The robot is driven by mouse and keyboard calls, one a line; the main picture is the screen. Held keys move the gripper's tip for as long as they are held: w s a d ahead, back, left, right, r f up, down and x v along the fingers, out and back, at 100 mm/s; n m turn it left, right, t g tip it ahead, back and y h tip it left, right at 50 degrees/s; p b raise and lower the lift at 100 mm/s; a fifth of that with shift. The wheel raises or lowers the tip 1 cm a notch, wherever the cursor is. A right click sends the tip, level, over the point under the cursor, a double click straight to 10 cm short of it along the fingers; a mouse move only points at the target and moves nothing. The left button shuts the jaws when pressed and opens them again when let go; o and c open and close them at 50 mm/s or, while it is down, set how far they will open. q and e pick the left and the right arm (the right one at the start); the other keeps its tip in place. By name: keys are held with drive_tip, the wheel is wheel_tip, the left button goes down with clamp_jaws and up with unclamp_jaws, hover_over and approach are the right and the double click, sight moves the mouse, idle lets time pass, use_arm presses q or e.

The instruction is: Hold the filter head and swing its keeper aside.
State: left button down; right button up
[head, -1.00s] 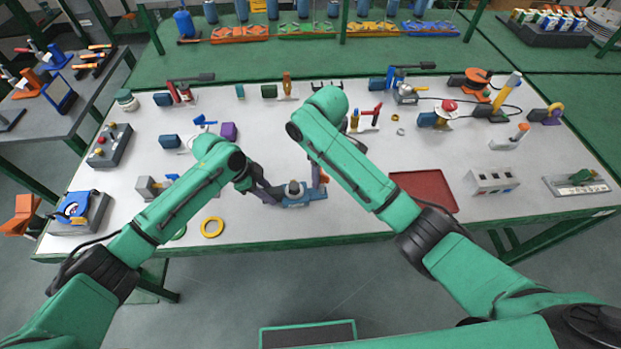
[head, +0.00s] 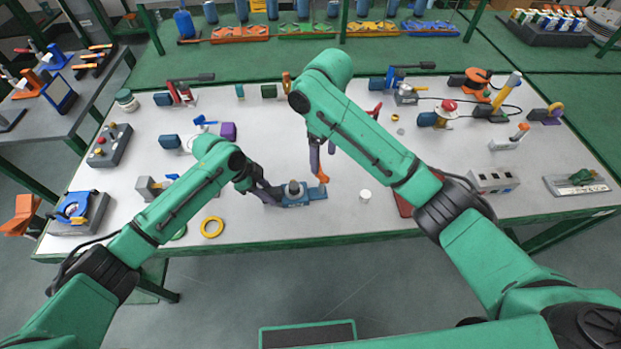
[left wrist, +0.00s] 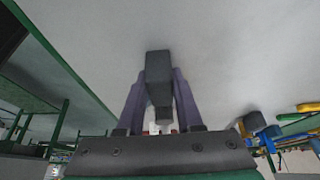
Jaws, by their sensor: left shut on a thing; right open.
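The filter head (head: 293,200) is a blue block with a grey round post on top, standing near the table's front edge. A small orange piece (head: 323,178), which looks like the keeper, sits at its right end. My left gripper (head: 274,194) is shut on the left side of the filter head. In the left wrist view its purple fingers (left wrist: 160,95) clasp a dark grey block (left wrist: 158,70). My right gripper (head: 320,158) is open, its purple fingers just above and behind the orange piece. I cannot tell if they touch it.
A white cylinder (head: 365,196) stands right of the filter head. A red tray (head: 404,205) is partly hidden by my right arm. A yellow ring (head: 212,227) lies at the front left. A grey clamp (head: 150,188) stands farther left. The table between is mostly clear.

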use_arm(q)
drive_tip(key=shift+c, duration=2.4)
unclamp_jaws()
drive_tip(key=shift+r, duration=0.1)
drive_tip(key=v, duration=1.2)
use_arm(e)
drive_tip(key=shift+a, duration=0.1)
